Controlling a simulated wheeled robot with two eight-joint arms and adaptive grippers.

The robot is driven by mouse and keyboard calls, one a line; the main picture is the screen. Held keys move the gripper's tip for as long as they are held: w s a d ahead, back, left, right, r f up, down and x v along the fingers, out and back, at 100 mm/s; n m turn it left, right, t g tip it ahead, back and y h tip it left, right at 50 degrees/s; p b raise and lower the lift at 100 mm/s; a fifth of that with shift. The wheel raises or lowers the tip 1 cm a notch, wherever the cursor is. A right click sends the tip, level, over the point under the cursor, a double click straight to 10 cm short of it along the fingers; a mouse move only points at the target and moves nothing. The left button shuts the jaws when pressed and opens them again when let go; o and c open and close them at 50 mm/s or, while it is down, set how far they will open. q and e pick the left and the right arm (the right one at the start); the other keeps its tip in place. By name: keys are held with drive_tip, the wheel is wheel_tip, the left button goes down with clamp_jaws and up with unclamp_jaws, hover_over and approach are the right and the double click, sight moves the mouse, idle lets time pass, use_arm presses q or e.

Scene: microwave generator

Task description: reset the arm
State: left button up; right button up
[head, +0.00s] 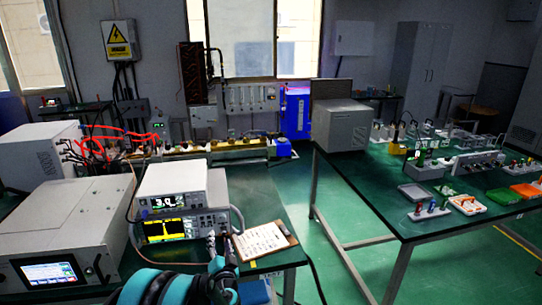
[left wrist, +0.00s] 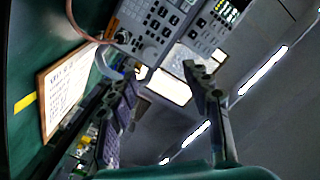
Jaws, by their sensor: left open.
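My left gripper (head: 222,250) is at the bottom centre of the head view, at the end of my teal and black arm. It is in front of the stacked instruments and just left of the clipboard (head: 264,241). In the left wrist view my left gripper (left wrist: 160,78) shows two dark fingers spread apart with nothing between them. The clipboard also shows at the left of that view (left wrist: 68,90). My right gripper is in neither view.
A white meter with a lit number (head: 165,187) sits on an oscilloscope (head: 165,229). A large grey generator box (head: 66,230) with a touchscreen stands left. A second green table (head: 372,208) with trays is at right, across a floor gap.

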use_arm(q)
drive_tip(key=s+a+r+n+g, duration=0.2)
drive_tip(key=s+r+g, duration=0.1)
drive_tip(key=s, duration=0.3)
drive_tip(key=s+a+r+n+g, duration=0.2)
drive_tip(key=s+a+r, duration=0.15)
drive_tip(key=s, duration=0.25)
drive_tip(key=s+d+f+g+h, duration=0.1)
drive_tip(key=s+d, duration=0.2)
drive_tip(key=s, duration=0.4)
drive_tip(key=s+d+f+n+g+h, duration=0.1)
drive_tip(key=s+d+f+g+h, duration=0.1)
drive_tip(key=s, duration=0.6)
drive_tip(key=s+d+f+g+h, duration=0.1)
drive_tip(key=s+d, duration=0.3)
drive_tip(key=s, duration=0.4)
drive_tip(key=shift+d+f+g+h, duration=0.25)
drive_tip(key=shift+g+h, duration=0.15)
drive_tip(key=shift+h, duration=0.3)
